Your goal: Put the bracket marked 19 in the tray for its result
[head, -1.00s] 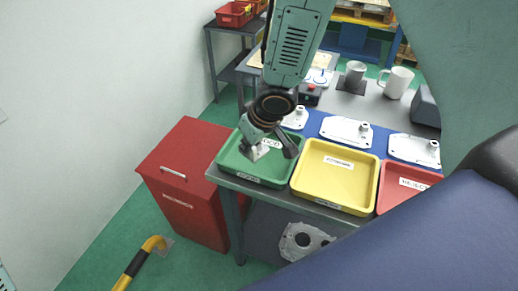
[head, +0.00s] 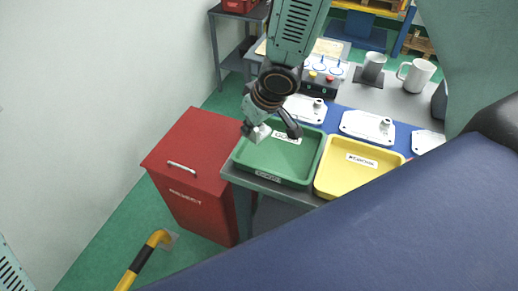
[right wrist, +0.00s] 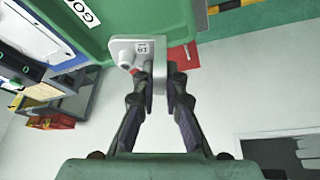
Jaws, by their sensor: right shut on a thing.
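My right gripper (head: 268,133) is shut on a grey metal bracket (head: 262,133), which shows over the far left edge of the green tray (head: 285,162) in the head view. In the right wrist view the gripper (right wrist: 160,78) pinches the bracket's upright flange. The bracket's flat plate (right wrist: 125,50) bears a small tag that seems to read 19, upside down. The green tray (right wrist: 160,15) fills the top there, its label reading GOOD. Whether the bracket touches the tray, I cannot tell. A yellow tray (head: 345,180) stands beside it, its label too small to read. My left gripper is not in view.
A red bin (head: 195,150) marked REJECT stands left of the table. Flat castings (head: 368,127) lie on a blue mat behind the trays. A yellow-black rail (head: 142,262) is low left.

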